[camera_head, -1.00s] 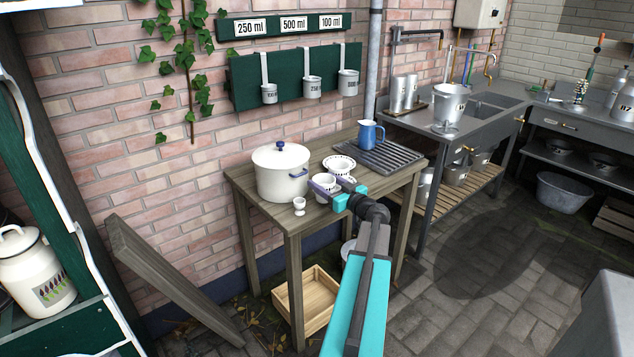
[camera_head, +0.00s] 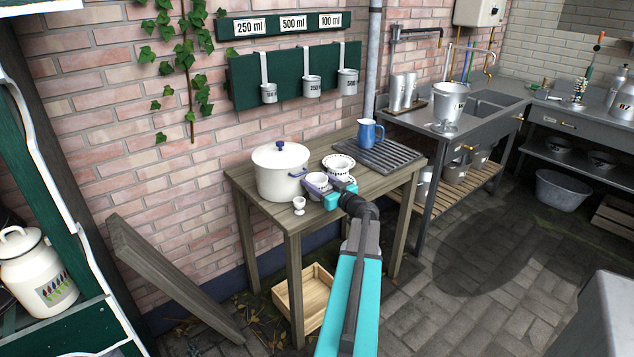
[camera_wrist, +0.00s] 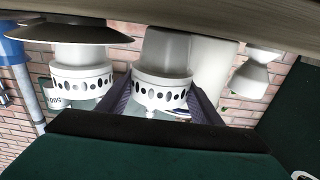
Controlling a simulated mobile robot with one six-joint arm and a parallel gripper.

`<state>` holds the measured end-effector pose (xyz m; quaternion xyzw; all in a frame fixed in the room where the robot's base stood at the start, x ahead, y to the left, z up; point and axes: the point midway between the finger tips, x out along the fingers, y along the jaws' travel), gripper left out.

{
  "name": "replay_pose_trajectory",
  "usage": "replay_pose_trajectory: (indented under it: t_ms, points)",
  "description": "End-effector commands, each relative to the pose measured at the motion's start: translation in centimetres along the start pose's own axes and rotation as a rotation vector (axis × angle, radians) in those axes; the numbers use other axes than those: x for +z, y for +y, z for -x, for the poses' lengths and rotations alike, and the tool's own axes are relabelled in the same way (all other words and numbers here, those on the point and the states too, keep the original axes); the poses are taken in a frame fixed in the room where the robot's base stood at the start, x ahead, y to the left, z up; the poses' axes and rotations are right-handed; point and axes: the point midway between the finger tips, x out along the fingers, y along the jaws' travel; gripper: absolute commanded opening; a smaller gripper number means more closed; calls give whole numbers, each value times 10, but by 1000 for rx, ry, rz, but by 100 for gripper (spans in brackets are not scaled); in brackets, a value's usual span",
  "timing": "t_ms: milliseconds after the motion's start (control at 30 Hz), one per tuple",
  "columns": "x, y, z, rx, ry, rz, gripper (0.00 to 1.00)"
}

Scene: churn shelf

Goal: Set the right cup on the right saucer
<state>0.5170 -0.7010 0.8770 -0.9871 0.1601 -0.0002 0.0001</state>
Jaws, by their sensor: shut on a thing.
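My gripper (camera_head: 324,187) is shut on a white cup (camera_head: 316,180) with a band of dark dots, just right of the big pot. In the wrist view, which looks upside down, the held cup (camera_wrist: 160,92) sits between the jaws; I cannot tell whether its base touches the table. A second dotted cup (camera_wrist: 82,78) stands on a saucer (camera_wrist: 65,33) at the left of that view. In the head view, white dotted crockery (camera_head: 338,162) stands behind and right of the gripper. A pale rim (camera_head: 349,180) beside the jaws is partly hidden by my gripper.
The white lidded pot (camera_head: 282,172) stands close left of the held cup, with a small egg cup (camera_head: 299,205) in front. A blue jug (camera_head: 370,134) stands on the dark drain rack (camera_head: 385,154) at right. The wooden table's (camera_head: 262,205) front left corner is clear.

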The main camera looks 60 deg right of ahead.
Motion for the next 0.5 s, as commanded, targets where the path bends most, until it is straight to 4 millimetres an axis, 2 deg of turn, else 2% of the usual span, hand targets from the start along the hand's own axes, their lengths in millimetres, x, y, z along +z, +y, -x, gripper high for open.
replay_pose_trajectory:
  t_ms: [200, 233, 267, 500]
  points:
    - [3, 0, 0, 0, 0, 0, 34]
    - [2, 0, 0, 0, 0, 0, 62]
    - [2, 0, 0, 0, 0, 0, 67]
    - [2, 0, 0, 0, 0, 0, 67]
